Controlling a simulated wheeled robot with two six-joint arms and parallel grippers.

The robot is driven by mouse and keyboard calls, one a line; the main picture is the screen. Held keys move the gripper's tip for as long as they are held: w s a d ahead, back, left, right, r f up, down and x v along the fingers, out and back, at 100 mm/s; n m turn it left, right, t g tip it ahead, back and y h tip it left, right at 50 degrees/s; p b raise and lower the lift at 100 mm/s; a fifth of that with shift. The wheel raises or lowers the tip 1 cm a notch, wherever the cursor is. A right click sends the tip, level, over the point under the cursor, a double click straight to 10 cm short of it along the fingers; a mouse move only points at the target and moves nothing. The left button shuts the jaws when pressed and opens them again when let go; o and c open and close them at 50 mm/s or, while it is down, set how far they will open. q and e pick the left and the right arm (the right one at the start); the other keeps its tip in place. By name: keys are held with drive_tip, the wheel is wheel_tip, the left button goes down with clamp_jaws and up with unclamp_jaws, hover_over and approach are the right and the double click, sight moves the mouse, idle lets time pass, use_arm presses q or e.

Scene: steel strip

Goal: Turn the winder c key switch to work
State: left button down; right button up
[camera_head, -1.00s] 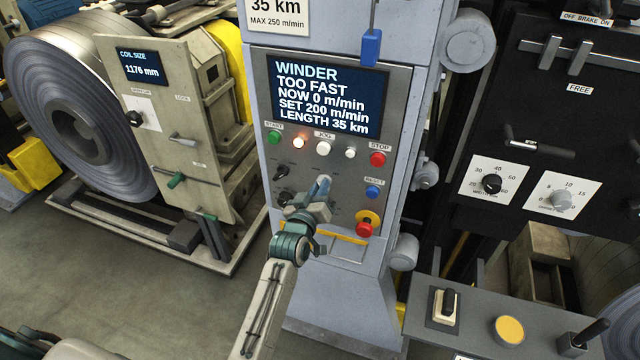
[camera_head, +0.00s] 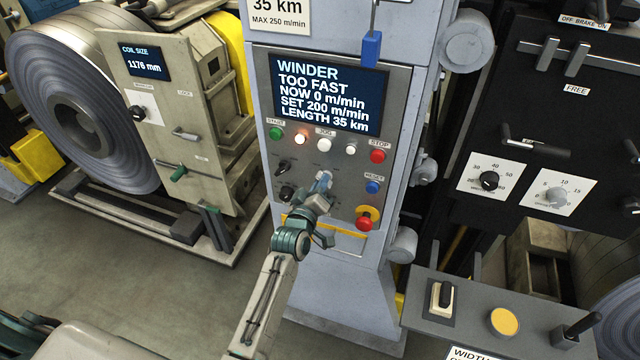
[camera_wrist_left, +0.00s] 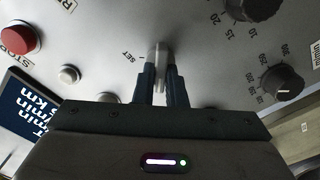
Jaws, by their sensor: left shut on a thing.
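The winder panel (camera_head: 335,190) stands upright on a grey column in the head view. Its screen (camera_head: 328,93) reads WINDER, TOO FAST, NOW 0 m/min, SET 200 m/min, LENGTH 35 km. My left gripper (camera_head: 323,180) is at the middle of the panel, below the row of buttons, and its arm hides part of the panel. In the left wrist view my left gripper (camera_wrist_left: 160,82) is shut on a thin pale key handle (camera_wrist_left: 158,56), which I take as the key switch. Any work label is hidden or unreadable. My right gripper is not in view.
Close by are the red stop button (camera_head: 377,156), the blue reset button (camera_head: 372,187), a red emergency knob (camera_head: 364,222) and black knobs (camera_head: 283,167). A yellow-edged ledge (camera_head: 345,237) is below. A coil (camera_head: 75,110) stands left, a black panel (camera_head: 545,130) right.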

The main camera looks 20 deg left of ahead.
use_arm(q)
drive_tip(key=c, duration=1.5)
unclamp_jaws()
drive_tip(key=s+b, duration=0.2)
drive_tip(key=s, duration=0.3)
drive_tip(key=s+b, duration=0.2)
drive_tip(key=s, duration=0.3)
drive_tip(key=shift+s+a, duration=0.2)
drive_tip(key=shift+s, duration=0.2)
drive_tip(key=shift+f, duration=0.1)
